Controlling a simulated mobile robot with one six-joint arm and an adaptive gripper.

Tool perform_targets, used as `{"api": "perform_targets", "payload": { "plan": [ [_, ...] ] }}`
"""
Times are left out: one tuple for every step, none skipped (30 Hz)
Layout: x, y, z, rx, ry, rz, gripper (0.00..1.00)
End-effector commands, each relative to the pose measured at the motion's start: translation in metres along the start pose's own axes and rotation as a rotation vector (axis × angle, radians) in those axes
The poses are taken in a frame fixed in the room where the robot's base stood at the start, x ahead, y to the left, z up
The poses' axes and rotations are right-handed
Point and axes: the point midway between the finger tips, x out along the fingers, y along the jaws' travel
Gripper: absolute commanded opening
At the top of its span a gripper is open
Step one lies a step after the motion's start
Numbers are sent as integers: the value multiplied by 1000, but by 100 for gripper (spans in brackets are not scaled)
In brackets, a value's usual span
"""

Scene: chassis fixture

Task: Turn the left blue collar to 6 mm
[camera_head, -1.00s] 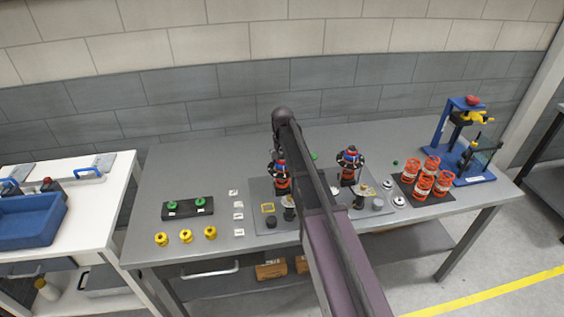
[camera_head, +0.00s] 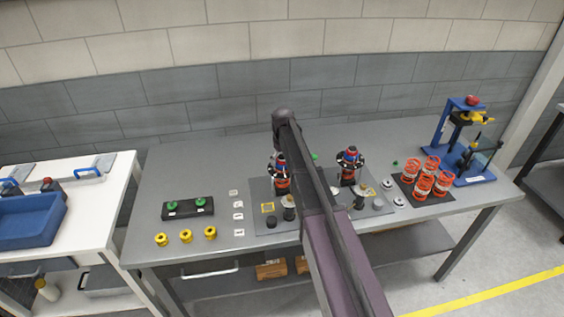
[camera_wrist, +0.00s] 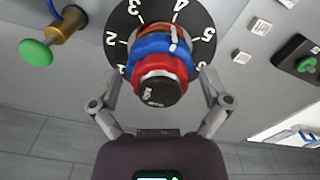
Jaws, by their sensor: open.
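The left blue collar (camera_wrist: 160,48) is in the middle of the wrist view, between a numbered dial plate (camera_wrist: 122,22) and a red ring (camera_wrist: 165,68) with a black cap (camera_wrist: 160,92). A white mark on the collar points near the 4; the dial's 2, 3, 4 and 5 are readable, and the 6 is not clearly readable. My gripper (camera_wrist: 160,86) is open, with one finger on each side of the red ring and cap. Contact cannot be told. In the head view, the left collar's assembly (camera_head: 283,187) is partly behind my arm, and my gripper cannot be made out there.
A green knob on a brass post (camera_wrist: 38,52) stands close at left in the wrist view. A second similar assembly (camera_head: 350,163) stands to the right. Orange-red springs (camera_head: 422,183) and a blue press (camera_head: 440,140) are further right. A black tray with green parts (camera_head: 188,208) is left.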

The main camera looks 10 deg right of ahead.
Motion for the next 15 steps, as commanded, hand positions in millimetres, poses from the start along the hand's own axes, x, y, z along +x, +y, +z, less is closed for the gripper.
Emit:
{"api": "perform_targets", "payload": {
  "plan": [
    [0, 0, 0, -37, 0, 0, 97],
    [0, 0, 0, -59, 0, 0, 97],
    [0, 0, 0, -90, 0, 0, 97],
    [0, 0, 0, -113, 0, 0, 97],
    [0, 0, 0, -136, 0, 0, 97],
    [0, 0, 0, -167, 0, 0, 97],
    [0, 0, 0, -190, 0, 0, 97],
    [0, 0, 0, -213, 0, 0, 97],
    [0, 0, 0, -244, 0, 0, 97],
    [0, 0, 0, -267, 0, 0, 97],
    [0, 0, 0, -290, 0, 0, 97],
    [0, 0, 0, -321, 0, 0, 97],
    [0, 0, 0, -344, 0, 0, 97],
    [0, 0, 0, -367, 0, 0, 97],
    [0, 0, 0, -397, 0, 0, 97]
  ]
}}
